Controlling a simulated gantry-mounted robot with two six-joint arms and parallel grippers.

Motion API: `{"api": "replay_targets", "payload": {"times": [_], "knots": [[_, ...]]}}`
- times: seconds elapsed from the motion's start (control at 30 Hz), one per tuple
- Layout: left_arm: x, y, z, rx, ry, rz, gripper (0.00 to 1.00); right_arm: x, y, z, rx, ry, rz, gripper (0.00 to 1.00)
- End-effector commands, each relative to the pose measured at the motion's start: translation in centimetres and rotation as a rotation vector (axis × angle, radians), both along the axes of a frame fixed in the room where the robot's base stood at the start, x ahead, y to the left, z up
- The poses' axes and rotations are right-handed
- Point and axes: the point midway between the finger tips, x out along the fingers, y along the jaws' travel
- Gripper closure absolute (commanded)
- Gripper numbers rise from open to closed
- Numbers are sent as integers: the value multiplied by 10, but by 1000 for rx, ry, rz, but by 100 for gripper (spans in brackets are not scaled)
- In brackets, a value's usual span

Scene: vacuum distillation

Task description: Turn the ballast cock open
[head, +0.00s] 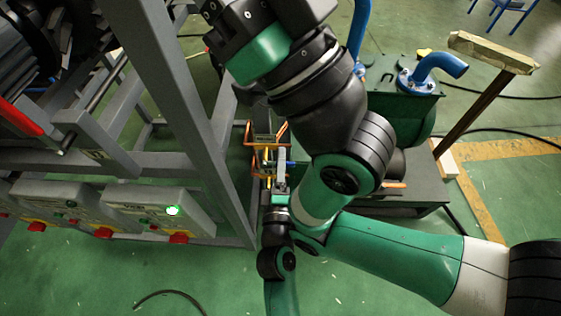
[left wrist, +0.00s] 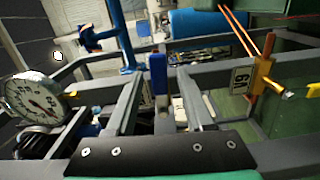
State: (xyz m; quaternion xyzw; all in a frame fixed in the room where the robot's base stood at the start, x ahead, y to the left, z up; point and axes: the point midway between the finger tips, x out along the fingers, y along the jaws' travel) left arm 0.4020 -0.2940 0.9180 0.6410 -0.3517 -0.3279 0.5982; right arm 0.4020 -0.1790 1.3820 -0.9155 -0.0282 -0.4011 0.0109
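A lever with a blue grip (left wrist: 158,72) stands upright in the left wrist view and looks like the cock's handle; it also shows as a small blue tip in the head view (head: 291,164). My left gripper (head: 279,160) is beside the copper pipes in the head view, partly hidden by my own arm. In the left wrist view its two grey fingers (left wrist: 159,85) are apart, with the blue grip between them and visible gaps on both sides. I cannot tell the depth between fingers and grip.
Orange-copper pipes (head: 251,133) stand close to the left gripper. A yellow fitting (left wrist: 262,75) with a numbered tag (left wrist: 240,79) is at right in the wrist view, a dial gauge (left wrist: 34,100) at left. Grey frame (head: 190,100) and control boxes (head: 150,208) bound the left side.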

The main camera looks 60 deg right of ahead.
Motion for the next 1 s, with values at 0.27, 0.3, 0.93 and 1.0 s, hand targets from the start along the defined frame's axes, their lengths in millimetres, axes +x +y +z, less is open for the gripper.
{"api": "replay_targets", "payload": {"times": [0.27,0.3,0.93,1.0], "knots": [[-2,3,0,1,1,0,48,0,0,3,0,0,0,50],[-3,6,1,2,1,1,48,0,0,5,0,0,0,50],[-62,98,0,0,1,0,48,0,0,38,0,0,0,50],[-63,98,0,0,0,0,48,0,0,38,0,0,0,50]]}}
